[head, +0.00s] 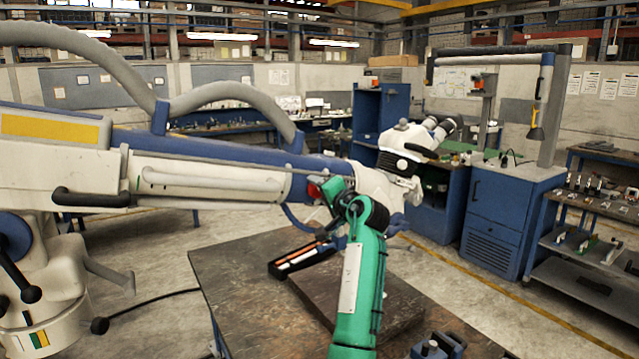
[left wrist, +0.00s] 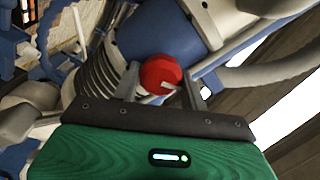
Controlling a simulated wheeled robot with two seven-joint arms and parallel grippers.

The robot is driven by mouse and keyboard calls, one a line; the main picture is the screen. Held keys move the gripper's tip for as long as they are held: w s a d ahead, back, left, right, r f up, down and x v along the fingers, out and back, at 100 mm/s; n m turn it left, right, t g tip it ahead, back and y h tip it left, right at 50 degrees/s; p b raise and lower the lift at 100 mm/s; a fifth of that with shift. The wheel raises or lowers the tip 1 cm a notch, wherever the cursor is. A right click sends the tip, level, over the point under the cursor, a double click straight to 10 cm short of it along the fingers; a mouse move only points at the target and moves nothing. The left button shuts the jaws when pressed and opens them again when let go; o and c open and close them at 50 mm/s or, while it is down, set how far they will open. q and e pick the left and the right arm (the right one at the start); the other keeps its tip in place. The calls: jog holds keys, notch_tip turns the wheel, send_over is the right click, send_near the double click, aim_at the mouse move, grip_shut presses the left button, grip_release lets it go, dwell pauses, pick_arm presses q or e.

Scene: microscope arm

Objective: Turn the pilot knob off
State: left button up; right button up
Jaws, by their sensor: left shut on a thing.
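The pilot knob is a round red knob with a white pointer mark (left wrist: 161,73) on the blue and white microscope arm (head: 215,175). It shows between the two grey fingers of my left gripper (left wrist: 161,84) in the left wrist view, and the gripper is shut on it. In the head view my green left arm rises from the bottom, with the left gripper (head: 324,190) at the arm's joint beside the microscope head (head: 405,150). Only a small red patch of the knob (head: 315,189) shows there. My right gripper is not in view.
A brown worktable (head: 240,262) stands below, with a dark slab (head: 395,300) and a narrow black tray (head: 300,258) on it. A blue device (head: 438,346) sits at the front edge. Grey hoses (head: 235,92) arch over the microscope arm. Blue cabinets (head: 505,215) stand behind right.

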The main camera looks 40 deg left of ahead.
pick_arm(q)
jog(key=shift+m+p, duration=0.95)
jog(key=shift+m, duration=0.45)
jog(key=o, duration=1)
jog(key=b+v, duration=0.5)
jog(key=v, duration=0.9)
jog(key=shift+w, duration=0.1)
